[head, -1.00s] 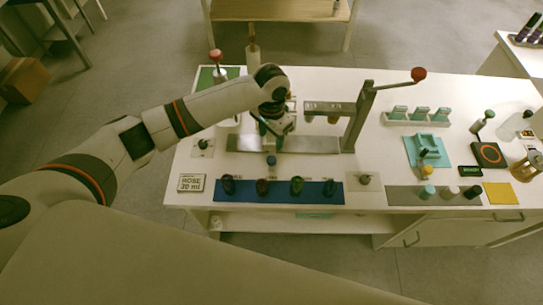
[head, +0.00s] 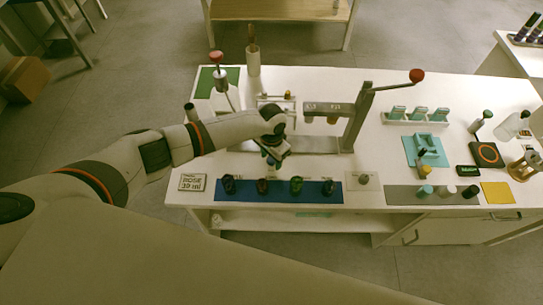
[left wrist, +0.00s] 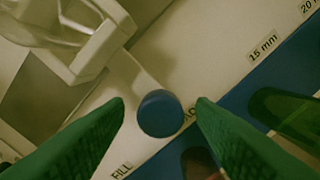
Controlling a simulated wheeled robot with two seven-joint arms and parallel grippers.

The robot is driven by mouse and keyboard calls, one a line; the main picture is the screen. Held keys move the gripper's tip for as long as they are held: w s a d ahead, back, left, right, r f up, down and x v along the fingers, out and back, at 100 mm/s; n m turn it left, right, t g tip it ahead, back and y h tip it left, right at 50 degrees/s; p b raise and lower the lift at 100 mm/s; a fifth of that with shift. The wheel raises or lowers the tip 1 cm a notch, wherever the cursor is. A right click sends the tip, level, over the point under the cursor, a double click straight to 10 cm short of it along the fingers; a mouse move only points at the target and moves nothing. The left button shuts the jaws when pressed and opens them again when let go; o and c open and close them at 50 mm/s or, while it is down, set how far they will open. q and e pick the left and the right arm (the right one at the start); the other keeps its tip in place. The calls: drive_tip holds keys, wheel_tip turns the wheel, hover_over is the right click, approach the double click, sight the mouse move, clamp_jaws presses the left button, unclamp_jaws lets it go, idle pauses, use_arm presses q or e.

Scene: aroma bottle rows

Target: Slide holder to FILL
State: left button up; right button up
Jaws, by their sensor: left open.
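A round blue knob (left wrist: 160,113) stands between the two green fingertips of my left gripper (left wrist: 161,108) in the left wrist view. The fingers are apart, with a gap on each side of the knob. A FILL label (left wrist: 121,168) lies below and left of the knob; another label beside the right fingertip is partly covered. A clear-and-white part, possibly the holder, shows at the upper left of that view. In the head view my left gripper (head: 273,163) is low, between the metal base rail (head: 318,144) and the blue mat. My right gripper is not in view.
The blue mat (head: 330,197) with several dark bottles lies just in front of the gripper. A lever press (head: 356,118) with a red-knobbed handle stands to its right. A ROSE 30 ml sign (head: 192,182) is at the left.

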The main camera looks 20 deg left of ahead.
use_arm(q)
clamp_jaws()
drive_tip(key=s+a+p, duration=0.1)
drive_tip(key=a, duration=0.2)
drive_tip(key=s+a+p, duration=0.1)
drive_tip(key=a+p, duration=0.1)
drive_tip(key=a, duration=0.2)
drive_tip(key=s+a+p, duration=0.1)
drive_tip(key=a, duration=0.3)
drive_tip(key=shift+s, duration=0.1)
unclamp_jaws()
drive_tip(key=shift+a, duration=0.15)
drive_tip(key=shift+r, duration=0.15)
